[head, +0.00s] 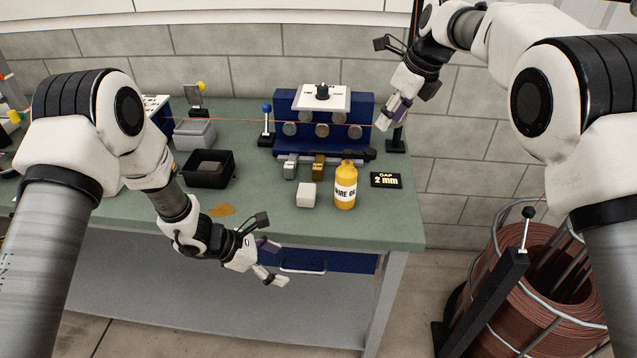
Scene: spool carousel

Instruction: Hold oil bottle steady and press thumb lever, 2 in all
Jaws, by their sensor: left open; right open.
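The oil bottle (345,187) is yellow with a white label and a yellow top. It stands upright near the front right of the green bench (290,230). I cannot make out a separate thumb lever at this size. My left gripper (275,262) is open and empty, in front of the bench's front edge, to the lower left of the bottle and apart from it. My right gripper (385,118) is open, raised near the right end of the blue machine, above and to the right of the bottle. Neither gripper touches the bottle.
A white block (306,195) stands just left of the bottle, and a black "GAP 2 mm" sign (386,180) lies right of it. The blue roller machine (282,106) is behind. A black bin (208,180) is at left. A copper wire spool (530,285) stands on the floor.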

